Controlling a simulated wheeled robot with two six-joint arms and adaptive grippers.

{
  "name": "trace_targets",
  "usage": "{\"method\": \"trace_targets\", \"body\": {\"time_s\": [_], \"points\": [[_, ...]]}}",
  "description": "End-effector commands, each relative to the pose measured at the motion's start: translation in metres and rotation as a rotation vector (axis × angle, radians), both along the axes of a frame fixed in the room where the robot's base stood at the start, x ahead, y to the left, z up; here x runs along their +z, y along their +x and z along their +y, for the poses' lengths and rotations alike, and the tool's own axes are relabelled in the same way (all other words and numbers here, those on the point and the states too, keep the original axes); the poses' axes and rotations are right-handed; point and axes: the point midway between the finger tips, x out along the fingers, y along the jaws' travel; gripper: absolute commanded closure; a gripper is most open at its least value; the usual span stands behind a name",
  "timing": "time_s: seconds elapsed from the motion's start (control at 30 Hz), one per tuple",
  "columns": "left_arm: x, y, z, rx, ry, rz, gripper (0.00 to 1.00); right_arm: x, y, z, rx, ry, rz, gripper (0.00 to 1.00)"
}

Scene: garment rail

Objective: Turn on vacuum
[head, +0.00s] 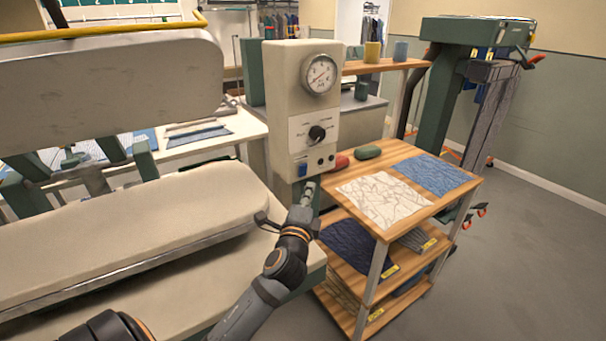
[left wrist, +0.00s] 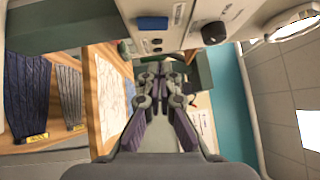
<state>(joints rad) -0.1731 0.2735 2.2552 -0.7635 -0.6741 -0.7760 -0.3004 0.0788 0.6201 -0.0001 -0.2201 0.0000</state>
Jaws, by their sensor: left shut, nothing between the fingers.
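The cream control box (head: 288,90) stands at the right end of the pressing table. Its lower panel has a blue rocker switch (head: 302,169) at the left and small black buttons beside it. In the left wrist view the blue switch (left wrist: 152,23) is near the top. My left gripper (head: 309,188) is shut and empty, just below and in front of the panel's lower edge. Its shut fingers (left wrist: 154,72) also show in the left wrist view, below the blue switch in the picture. I cannot tell whether they touch the box. My right gripper is out of view.
A black knob (head: 317,133) and a round gauge (head: 319,74) sit above the switch. A wooden shelf cart (head: 408,208) with folded cloths stands close at the right. The padded press bed (head: 120,230) is at the left. The grey floor (head: 520,260) at the right is clear.

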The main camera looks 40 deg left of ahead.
Motion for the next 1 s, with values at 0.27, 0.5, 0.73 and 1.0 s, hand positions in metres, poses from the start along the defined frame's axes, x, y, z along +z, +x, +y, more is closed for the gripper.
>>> {"method": "trace_targets", "body": {"time_s": [0.27,0.5,0.73,1.0], "points": [[0.008,0.033,0.031,0.0,0.009,0.0,1.0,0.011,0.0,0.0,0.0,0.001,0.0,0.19],[0.008,0.039,0.046,0.0,0.001,0.001,1.0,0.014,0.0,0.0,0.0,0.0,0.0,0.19],[0.008,0.039,0.047,0.0,-0.001,0.001,1.0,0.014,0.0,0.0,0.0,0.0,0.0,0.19],[0.022,0.042,0.052,0.0,-0.062,0.027,1.0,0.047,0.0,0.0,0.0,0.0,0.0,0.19]]}}
